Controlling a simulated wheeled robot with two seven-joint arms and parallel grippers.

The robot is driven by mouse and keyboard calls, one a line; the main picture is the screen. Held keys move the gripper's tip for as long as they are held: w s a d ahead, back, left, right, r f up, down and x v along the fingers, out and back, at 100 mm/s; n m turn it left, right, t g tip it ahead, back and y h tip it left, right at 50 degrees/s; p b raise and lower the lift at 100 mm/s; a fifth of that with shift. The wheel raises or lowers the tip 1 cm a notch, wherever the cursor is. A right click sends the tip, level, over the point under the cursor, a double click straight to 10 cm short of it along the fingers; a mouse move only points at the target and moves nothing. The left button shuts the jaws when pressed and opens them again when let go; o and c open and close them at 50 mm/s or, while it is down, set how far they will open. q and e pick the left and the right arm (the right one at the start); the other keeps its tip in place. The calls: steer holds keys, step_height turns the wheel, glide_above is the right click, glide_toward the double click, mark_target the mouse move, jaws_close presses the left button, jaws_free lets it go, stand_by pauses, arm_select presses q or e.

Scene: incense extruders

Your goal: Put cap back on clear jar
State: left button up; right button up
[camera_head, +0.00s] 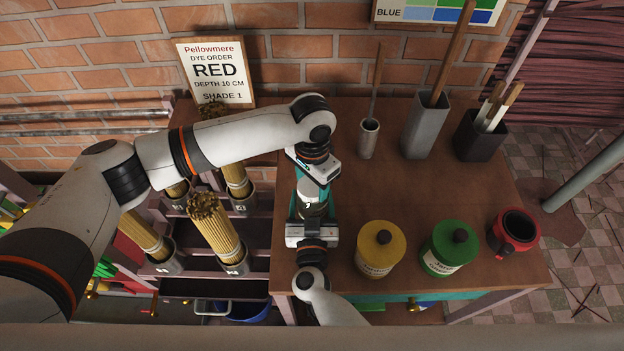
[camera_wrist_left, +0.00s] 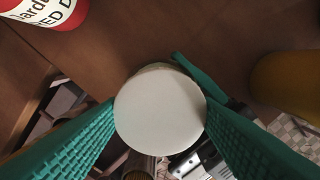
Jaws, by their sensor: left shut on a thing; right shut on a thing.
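A round white cap (camera_wrist_left: 160,112) sits between the green fingers of my left gripper (camera_wrist_left: 160,125), which is shut on it. In the head view my left gripper (camera_head: 312,190) points down at the table's left part. The clear jar (camera_head: 314,209) shows only as a small greyish piece between my two grippers. My right gripper (camera_head: 312,216) reaches in from the front and is shut on the jar. In the left wrist view the cap lies over the jar and hides most of it. I cannot tell whether cap and jar touch.
A yellow jar (camera_head: 374,258) and a green jar (camera_head: 444,256) stand to the right, then a red pot (camera_head: 513,231). Grey holders (camera_head: 425,130) with tools stand behind. A red labelled container (camera_wrist_left: 55,12) shows in the wrist view. Stick bundles (camera_head: 215,225) stand at left.

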arm_select(q)
steer(key=m, duration=1.5)
steer(key=o, duration=1.2)
steer(key=shift+c, duration=0.2)
step_height(320, 180, up, 12)
